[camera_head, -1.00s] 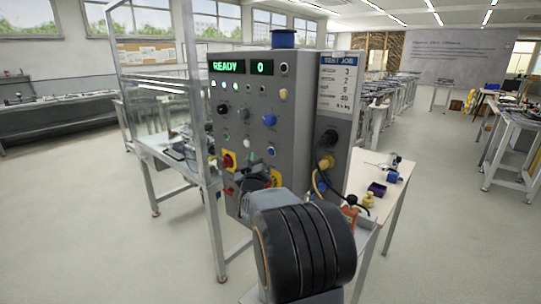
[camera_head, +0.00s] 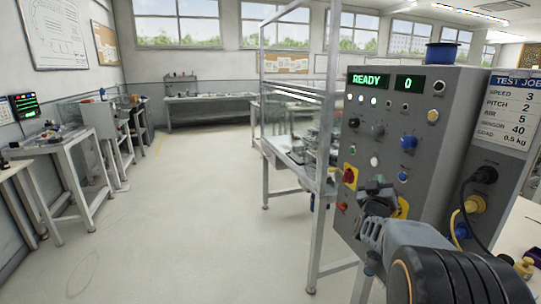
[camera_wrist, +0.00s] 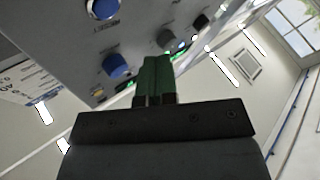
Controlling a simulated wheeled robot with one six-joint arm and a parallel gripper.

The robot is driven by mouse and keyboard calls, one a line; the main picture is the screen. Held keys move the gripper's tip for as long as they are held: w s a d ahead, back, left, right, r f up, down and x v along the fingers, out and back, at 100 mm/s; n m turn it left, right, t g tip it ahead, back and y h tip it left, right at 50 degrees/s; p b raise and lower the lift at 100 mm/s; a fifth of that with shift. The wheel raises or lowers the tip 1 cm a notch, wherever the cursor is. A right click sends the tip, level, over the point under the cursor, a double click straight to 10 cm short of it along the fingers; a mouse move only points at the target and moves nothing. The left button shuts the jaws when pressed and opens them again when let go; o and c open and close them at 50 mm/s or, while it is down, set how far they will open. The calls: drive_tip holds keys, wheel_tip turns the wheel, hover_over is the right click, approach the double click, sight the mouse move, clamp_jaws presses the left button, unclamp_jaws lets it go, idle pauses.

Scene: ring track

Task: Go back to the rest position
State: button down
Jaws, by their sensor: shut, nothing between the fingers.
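My gripper (camera_wrist: 155,75) points at the grey control panel in the wrist view, its green fingers together and empty. In the head view my gripper (camera_head: 376,192) is small and partly hidden by my own arm, in front of the lower part of the control panel (camera_head: 345,120). I cannot tell whether it touches the panel. The panel's displays read READY and 0. Blue knobs and a red-and-yellow switch (camera_head: 350,176) show on its face.
A clear-walled frame bench (camera_head: 320,200) stands just left of the panel. Workbenches (camera_head: 62,150) line the left wall, and another bench (camera_head: 205,96) is at the back. The floor between them is clear. A cable and yellow connector (camera_head: 474,204) are on the panel's right side.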

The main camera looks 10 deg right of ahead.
wheel_tip(320, 180, down, 9)
drive_tip(key=a+g+y, duration=0.2)
drive_tip(key=g+y, duration=0.1)
drive_tip(key=y, duration=0.2)
drive_tip(key=s+a+f+g+y+p, duration=0.3)
drive_tip(key=s+a+f+g+y, duration=0.25)
drive_tip(key=s+a, duration=0.4)
drive_tip(key=s+a+r+n+g+y+p, duration=0.2)
drive_tip(key=s+a+r+g+p, duration=0.3)
drive_tip(key=s+a, duration=0.8)
drive_tip(key=shift+s+a+r+p, duration=0.25)
drive_tip(key=shift+s+r+p, duration=0.7)
drive_tip(key=shift+r, duration=0.5)
